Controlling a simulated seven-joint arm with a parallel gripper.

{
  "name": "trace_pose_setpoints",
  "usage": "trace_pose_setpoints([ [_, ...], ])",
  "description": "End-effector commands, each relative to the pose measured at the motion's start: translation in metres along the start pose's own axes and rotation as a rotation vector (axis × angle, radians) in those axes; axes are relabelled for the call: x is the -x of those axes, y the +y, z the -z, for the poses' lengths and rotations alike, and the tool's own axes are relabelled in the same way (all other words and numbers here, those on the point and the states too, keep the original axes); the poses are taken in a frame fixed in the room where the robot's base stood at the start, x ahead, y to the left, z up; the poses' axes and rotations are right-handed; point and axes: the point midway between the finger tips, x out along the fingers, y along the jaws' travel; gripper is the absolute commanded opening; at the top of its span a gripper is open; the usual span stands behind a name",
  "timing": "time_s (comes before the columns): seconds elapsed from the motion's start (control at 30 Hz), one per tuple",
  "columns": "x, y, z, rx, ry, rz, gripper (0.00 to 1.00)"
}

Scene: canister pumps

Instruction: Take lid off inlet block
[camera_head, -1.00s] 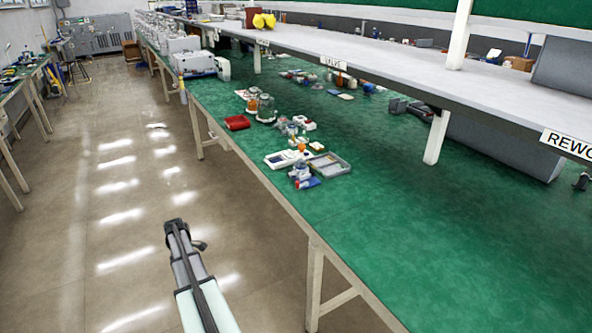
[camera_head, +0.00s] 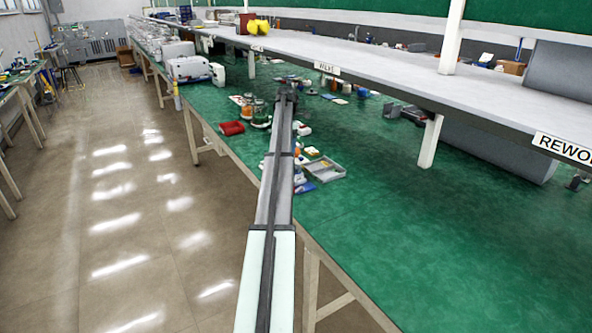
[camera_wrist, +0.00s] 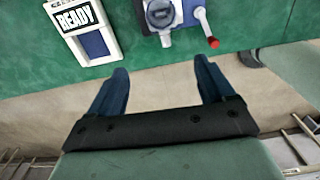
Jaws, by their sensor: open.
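In the wrist view, the inlet block is most likely the blue-grey block (camera_wrist: 172,14) at the top edge, on the green bench. A round dark grey cap, likely the lid (camera_wrist: 160,12), sits on it, cut off by the frame. A pale pipe with a red tip (camera_wrist: 213,42) stands at its right side. My gripper (camera_wrist: 162,72) is open and empty, its two blue fingers pointing toward the block and apart from it. The fingers appear over the floor, just short of the bench edge. In the head view, my arm hides much of the block's area, and the fingers cannot be made out.
A white panel marked READY (camera_wrist: 81,30) lies left of the block. In the head view, a grey tray (camera_head: 325,172), a red box (camera_head: 231,128) and jars (camera_head: 261,115) stand nearby. A shelf (camera_head: 390,85) overhangs the bench's back. The green bench right of the tray is clear.

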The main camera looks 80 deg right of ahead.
Motion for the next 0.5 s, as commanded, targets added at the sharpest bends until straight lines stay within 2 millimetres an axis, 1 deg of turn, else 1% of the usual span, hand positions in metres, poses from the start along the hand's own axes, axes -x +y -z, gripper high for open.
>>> trace_pose_setpoints([
  [0.03,0.015,-0.003,-0.017,0.005,-0.004,-0.007,0.82],
  [0.1,0.026,-0.007,-0.030,0.016,-0.007,-0.012,0.82],
  [0.2,0.034,-0.011,-0.040,0.024,-0.009,-0.015,0.82],
  [0.27,0.034,-0.012,-0.041,0.026,-0.009,-0.015,0.82],
  [0.33,0.029,-0.013,-0.041,0.027,-0.009,-0.015,0.82],
  [0.5,0.008,-0.013,-0.040,0.026,-0.008,-0.014,0.82],
])
